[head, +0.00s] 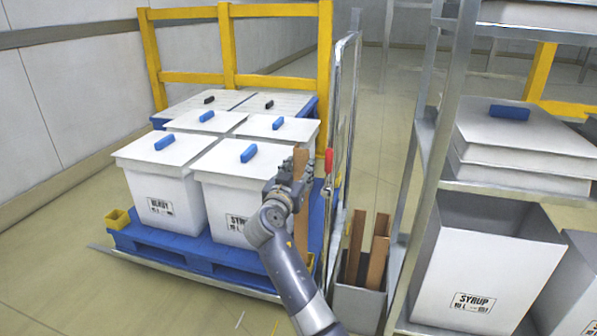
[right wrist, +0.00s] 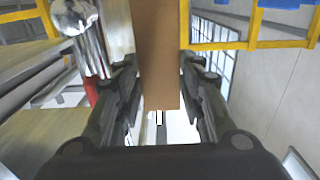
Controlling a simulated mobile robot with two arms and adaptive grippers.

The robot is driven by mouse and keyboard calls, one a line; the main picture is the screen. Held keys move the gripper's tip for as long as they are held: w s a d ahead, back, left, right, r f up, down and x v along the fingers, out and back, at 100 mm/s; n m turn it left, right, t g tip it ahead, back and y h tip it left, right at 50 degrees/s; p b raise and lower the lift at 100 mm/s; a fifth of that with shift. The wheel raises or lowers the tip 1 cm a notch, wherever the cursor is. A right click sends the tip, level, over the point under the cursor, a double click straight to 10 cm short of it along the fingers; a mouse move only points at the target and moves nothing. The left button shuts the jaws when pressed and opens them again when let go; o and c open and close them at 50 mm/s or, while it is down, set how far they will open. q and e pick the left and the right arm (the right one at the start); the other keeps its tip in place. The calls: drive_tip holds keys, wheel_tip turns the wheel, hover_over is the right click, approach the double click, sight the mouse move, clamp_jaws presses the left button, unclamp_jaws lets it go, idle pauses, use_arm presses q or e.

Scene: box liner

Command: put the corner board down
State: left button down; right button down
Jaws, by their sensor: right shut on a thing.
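A brown corner board (head: 301,207) stands upright beside the front right white box (head: 228,190) on the blue pallet (head: 183,245). My right gripper (head: 293,182) is shut on the board partway up its length. In the right wrist view the board (right wrist: 158,60) runs between the two fingers of my right gripper (right wrist: 158,92). I cannot tell whether the board's lower end touches the pallet, as my arm covers part of it. More brown boards (head: 377,262) stand in a grey bin (head: 358,302) at the lower middle. My left gripper is not in view.
A metal mesh gate (head: 342,130) with a red handle (head: 328,161) stands close to the right of my gripper. A yellow frame (head: 229,45) stands behind the pallet. A metal rack with an open syrup box (head: 480,262) is at the right. Floor is clear at the left.

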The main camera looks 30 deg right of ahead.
drive_tip(key=c, duration=1.1)
unclamp_jaws()
drive_tip(key=shift+f, duration=0.1)
drive_tip(key=shift+o, duration=0.2)
